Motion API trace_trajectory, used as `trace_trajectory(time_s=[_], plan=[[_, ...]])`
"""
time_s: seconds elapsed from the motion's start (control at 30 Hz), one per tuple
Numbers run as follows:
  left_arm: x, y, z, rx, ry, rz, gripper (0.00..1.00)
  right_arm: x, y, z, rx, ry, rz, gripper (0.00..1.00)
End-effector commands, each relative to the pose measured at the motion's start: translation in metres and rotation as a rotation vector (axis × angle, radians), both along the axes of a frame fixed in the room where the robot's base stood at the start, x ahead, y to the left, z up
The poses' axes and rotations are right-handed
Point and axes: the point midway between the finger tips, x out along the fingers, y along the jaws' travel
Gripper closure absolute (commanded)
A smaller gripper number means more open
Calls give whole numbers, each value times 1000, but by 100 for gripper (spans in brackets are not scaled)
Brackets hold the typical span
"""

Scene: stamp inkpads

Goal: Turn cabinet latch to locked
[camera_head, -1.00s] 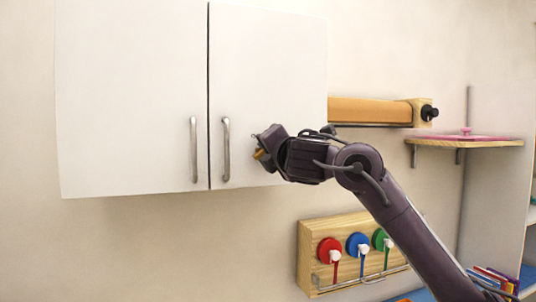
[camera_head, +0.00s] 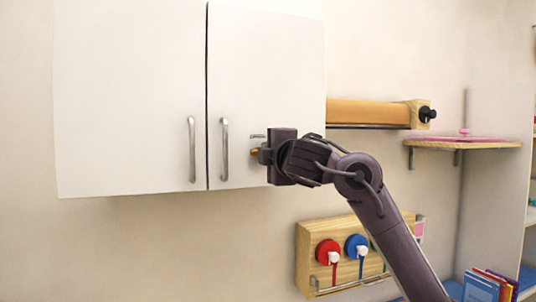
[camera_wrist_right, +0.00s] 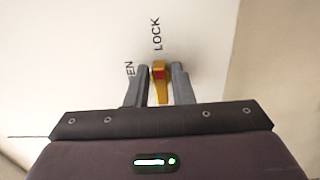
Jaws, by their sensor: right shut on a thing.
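The white cabinet (camera_head: 262,80) has two closed doors with metal bar handles. Its yellow latch (camera_head: 254,152) is on the right door, to the right of that door's handle, mostly hidden by my right gripper in the head view. In the right wrist view the yellow latch (camera_wrist_right: 159,82) shows a red patch and sits between the two grey fingers of my right gripper (camera_wrist_right: 157,88), which is shut on it. The word LOCK (camera_wrist_right: 157,34) lies above the latch, and a partly hidden word ending in EN is to its left. My left gripper is not in view.
An orange roll on a wooden holder (camera_head: 370,112) is right of the cabinet. The wall below the cabinet's left door is clear.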

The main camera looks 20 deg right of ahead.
Motion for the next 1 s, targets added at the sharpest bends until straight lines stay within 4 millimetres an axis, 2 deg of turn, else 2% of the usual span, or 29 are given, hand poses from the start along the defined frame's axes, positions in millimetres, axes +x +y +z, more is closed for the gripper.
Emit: trace_trajectory(time_s=[0.43, 0.47, 0.53, 0.83, 1.0], plan=[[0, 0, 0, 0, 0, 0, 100, 1, 0, -2, 6, 3, -1, 100], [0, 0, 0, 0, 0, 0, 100, 1, 0, -2, 6, 3, -1, 75], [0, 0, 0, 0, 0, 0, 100, 1, 0, -2, 6, 3, -1, 66], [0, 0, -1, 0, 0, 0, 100, -1, 0, -1, 7, 1, 0, 65], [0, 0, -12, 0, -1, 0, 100, -19, 0, -3, 6, -1, 3, 65]])
